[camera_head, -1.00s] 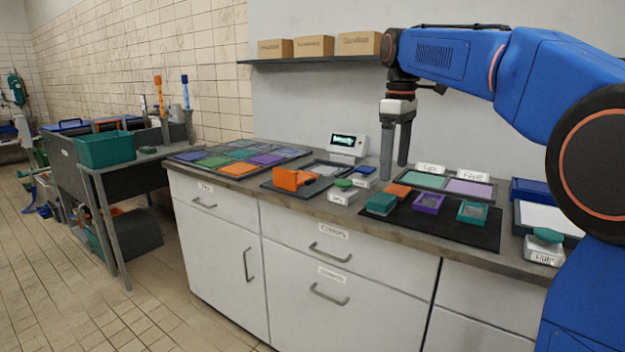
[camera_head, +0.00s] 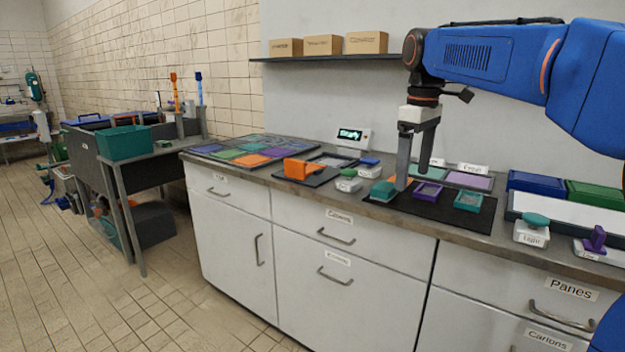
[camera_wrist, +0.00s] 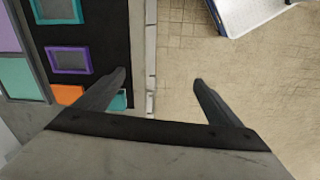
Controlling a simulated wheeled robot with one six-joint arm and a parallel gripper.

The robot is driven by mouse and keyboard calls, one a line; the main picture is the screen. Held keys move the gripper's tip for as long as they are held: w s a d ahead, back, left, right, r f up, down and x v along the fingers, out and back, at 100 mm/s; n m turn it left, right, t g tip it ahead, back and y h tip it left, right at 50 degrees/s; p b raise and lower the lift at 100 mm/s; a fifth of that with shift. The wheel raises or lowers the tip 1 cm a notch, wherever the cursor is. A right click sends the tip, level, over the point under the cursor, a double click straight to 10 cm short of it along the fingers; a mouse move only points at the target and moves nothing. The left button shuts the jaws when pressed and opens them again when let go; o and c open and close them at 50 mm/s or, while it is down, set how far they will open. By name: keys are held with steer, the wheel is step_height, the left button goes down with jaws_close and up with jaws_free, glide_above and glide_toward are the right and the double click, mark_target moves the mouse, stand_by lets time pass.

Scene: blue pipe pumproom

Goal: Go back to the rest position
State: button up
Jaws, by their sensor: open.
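My gripper (camera_head: 413,158) hangs from the blue arm over the counter, fingers pointing down and apart, with nothing between them. In the head view its fingertips appear in front of the back part of the black mat (camera_head: 425,206). In the wrist view the gripper (camera_wrist: 160,80) is open; its left finger is over the mat's edge and its right finger is over the tiled floor. A teal block (camera_head: 383,190), a purple frame (camera_head: 428,193) and a teal frame (camera_head: 468,201) are on the mat. An orange piece (camera_wrist: 68,94) is partly visible in the wrist view.
An orange tool (camera_head: 301,170) and a small display (camera_head: 351,138) stand left of the mat. A teal-handled stamp (camera_head: 533,229) is to the right. A shelf with boxes (camera_head: 322,45) hangs behind. The floor (camera_head: 150,305) in front is clear.

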steer(key=s+d+f+m+t, duration=0.2)
steer(key=s+d+f+m, duration=0.1)
steer(key=s+f, duration=0.9)
steer(key=s+d+f+m+t, duration=0.2)
steer(key=s+f+m, duration=0.4)
steer(key=s+f, duration=0.7)
steer(key=s, duration=0.4)
steer(key=shift+s+d+f+m, duration=0.3)
steer(key=shift+s+d, duration=0.1)
